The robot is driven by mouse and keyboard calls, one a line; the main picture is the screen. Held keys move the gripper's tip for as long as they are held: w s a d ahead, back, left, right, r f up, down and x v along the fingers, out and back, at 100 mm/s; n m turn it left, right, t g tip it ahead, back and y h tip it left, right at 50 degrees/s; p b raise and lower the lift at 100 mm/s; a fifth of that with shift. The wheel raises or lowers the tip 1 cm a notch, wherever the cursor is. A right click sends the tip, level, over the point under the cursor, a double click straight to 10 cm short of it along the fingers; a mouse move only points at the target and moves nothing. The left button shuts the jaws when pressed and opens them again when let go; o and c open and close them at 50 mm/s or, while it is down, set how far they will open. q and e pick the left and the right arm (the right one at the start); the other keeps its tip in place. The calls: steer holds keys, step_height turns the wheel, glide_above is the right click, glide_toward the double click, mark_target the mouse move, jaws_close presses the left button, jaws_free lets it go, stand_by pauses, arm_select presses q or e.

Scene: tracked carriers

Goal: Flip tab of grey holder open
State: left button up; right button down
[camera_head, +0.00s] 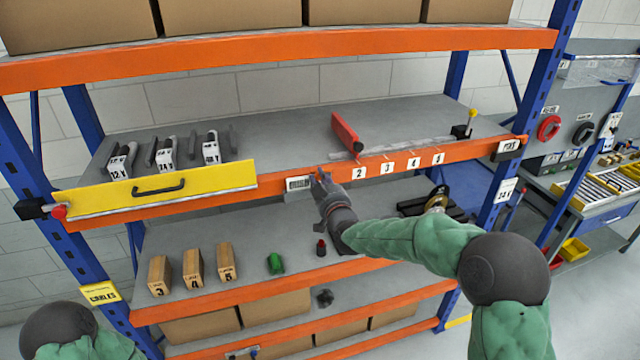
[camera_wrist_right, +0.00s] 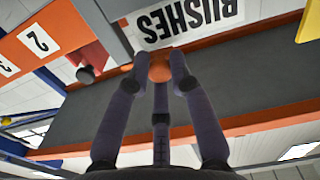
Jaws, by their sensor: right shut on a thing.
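The grey holder (camera_head: 298,184) is on the orange front beam of the middle shelf, left of the number 2 label. In the right wrist view, its white card (camera_wrist_right: 190,20) reads BUSHES. My right gripper (camera_head: 322,178) is right beside the holder, partly in front of its right end. In the right wrist view, the fingertips (camera_wrist_right: 160,70) are closed around a small orange piece (camera_wrist_right: 160,67), which looks like the holder's tab. The fingers hide part of it. My left gripper is out of view; only part of my left arm shows at bottom left.
A yellow flap (camera_head: 220,181) with a black handle spans the beam at left. Several boxes, a green piece (camera_head: 275,263) and a small red-black piece (camera_head: 321,248) stand on the shelf below.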

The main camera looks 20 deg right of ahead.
mark_target(330, 169)
steer(key=d+r+m+b, duration=0.1)
steer(key=m+b, duration=0.4)
steer(key=b, duration=0.1)
steer(key=r+m+b, duration=0.1)
steer(key=m+b, duration=0.3)
steer(key=b, duration=0.2)
steer(key=d+m+b, duration=0.1)
steer(key=m+b, duration=0.4)
steer(key=shift+w+d+r+m+b, duration=0.1)
steer(key=shift+d+r+m+b, duration=0.2)
steer(key=shift+d+r+b, duration=0.1)
steer(key=shift+d+r+m+b, duration=0.1)
steer(key=shift+d+m+b, duration=0.1)
steer(key=shift+m+b, duration=0.4)
steer(key=shift+d+m+b, duration=0.15)
steer(key=shift+d+m, duration=0.1)
steer(key=shift+m, duration=0.6)
steer(key=shift+d+r+m+b, duration=0.1)
steer(key=shift+d+m+b, duration=0.1)
steer(key=shift+m+b, duration=0.4)
steer(key=shift+m, duration=0.35)
steer(key=c, duration=1.1)
jaws_free()
